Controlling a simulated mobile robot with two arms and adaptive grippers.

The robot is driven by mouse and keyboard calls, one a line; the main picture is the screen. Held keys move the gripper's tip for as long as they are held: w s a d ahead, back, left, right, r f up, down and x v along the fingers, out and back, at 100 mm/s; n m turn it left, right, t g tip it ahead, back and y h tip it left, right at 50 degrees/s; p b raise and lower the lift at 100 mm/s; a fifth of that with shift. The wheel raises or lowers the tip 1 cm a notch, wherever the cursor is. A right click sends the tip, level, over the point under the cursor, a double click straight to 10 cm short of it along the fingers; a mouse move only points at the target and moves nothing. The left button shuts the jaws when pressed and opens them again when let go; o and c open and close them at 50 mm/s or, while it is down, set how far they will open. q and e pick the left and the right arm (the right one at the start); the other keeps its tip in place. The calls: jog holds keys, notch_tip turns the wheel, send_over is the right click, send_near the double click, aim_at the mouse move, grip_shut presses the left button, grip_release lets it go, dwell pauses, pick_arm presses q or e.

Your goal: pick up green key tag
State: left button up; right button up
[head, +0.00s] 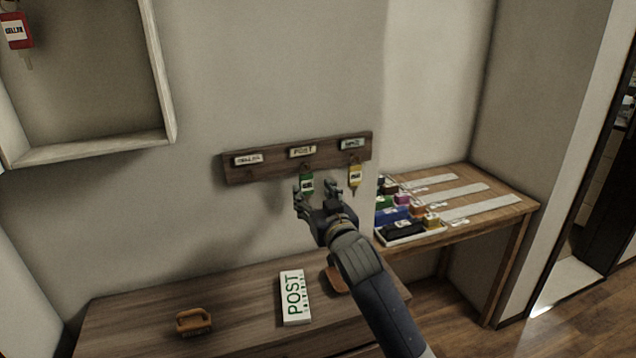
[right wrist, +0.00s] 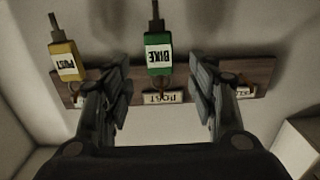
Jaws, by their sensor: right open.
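The green key tag (head: 307,183) hangs below the middle of the wooden wall rack (head: 232,171), under the "POST" label. In the right wrist view the green tag (right wrist: 158,55) carries a white label reading "BIKE" and appears between the two fingers. My right gripper (head: 316,189) is open and empty, close in front of the rack, with its fingers on either side of the tag's line. I cannot tell whether they touch it. My left gripper is not in view.
A yellow tag (head: 355,176) hangs just right of the green one, near my right gripper. A red tag (head: 17,33) hangs at the upper left by a wall box (head: 160,70). A white POST block (head: 294,297) and a brown-handled object (head: 193,321) rest on the low cabinet (head: 245,300).

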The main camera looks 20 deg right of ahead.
aim_at(308, 182)
jog(key=shift+w+r, duration=0.15)
jog(key=shift+w, duration=0.2)
jog(key=w+p, duration=0.2)
jog(key=w, duration=0.1)
jog(key=shift+w, duration=0.4)
jog(key=shift+w+p, duration=0.35)
jog(key=shift+w, duration=0.15)
jog(key=c, duration=1.1)
